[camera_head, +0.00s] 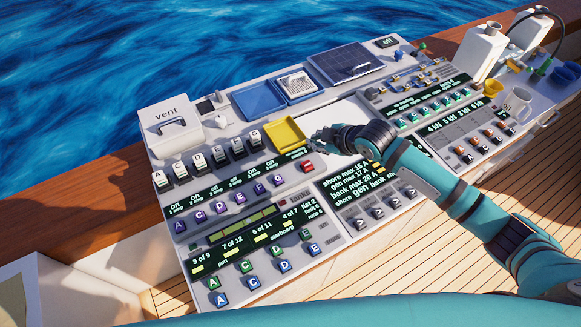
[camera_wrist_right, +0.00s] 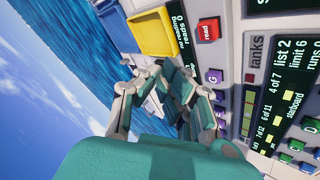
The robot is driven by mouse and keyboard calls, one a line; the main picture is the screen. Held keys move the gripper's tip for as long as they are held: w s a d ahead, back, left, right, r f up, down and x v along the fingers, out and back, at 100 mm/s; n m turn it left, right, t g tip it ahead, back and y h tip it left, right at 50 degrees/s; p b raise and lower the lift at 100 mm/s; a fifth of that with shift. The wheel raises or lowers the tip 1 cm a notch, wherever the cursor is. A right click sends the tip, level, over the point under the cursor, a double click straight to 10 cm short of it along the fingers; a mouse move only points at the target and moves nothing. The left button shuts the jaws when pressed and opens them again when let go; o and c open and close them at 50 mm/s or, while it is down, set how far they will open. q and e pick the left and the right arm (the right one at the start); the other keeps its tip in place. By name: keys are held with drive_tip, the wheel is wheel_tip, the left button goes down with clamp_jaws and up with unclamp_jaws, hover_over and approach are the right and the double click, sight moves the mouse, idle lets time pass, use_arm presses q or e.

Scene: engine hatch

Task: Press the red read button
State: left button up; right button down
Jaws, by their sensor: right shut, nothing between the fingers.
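The red read button (camera_head: 307,167) sits on the console's upper face, just below and right of the yellow tray. It also shows in the right wrist view as a red square cap marked "read" (camera_wrist_right: 208,31), with a display strip (camera_wrist_right: 180,30) reading "no reading" beside it. My right gripper (camera_head: 320,141) is shut and empty. It hovers over the console a little above and right of the button in the head view, apart from it. In the wrist view its fingers fill the middle, below and left of the button. My left gripper is not in view.
A yellow tray (camera_head: 285,134), blue trays (camera_head: 260,101) and a white "vent" box (camera_head: 172,125) stand on the console. Purple buttons (camera_head: 239,197) and a tanks display (camera_head: 245,231) lie near the red button. White bottles (camera_head: 480,52) and a mug (camera_head: 519,104) stand at right.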

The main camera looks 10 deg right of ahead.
sight(306, 166)
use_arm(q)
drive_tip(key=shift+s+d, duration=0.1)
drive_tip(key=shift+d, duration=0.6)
use_arm(e)
drive_tip(key=shift+w+a, duration=0.25)
drive_tip(key=shift+a, duration=0.35)
drive_tip(key=shift+w+a, duration=0.25)
drive_tip(key=shift+a, duration=0.35)
drive_tip(key=shift+f, duration=0.1)
wheel_tip(306, 166, down, 8)
drive_tip(key=b, duration=0.5)
drive_tip(key=shift+f, duration=0.2)
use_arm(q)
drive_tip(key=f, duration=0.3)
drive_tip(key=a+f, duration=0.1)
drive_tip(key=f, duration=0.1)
use_arm(e)
drive_tip(key=shift+f, duration=0.1)
use_arm(q)
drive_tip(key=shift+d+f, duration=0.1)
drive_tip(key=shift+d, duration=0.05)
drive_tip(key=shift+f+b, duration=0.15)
drive_tip(key=shift+b, duration=0.15)
use_arm(e)
drive_tip(key=shift+f, duration=0.4)
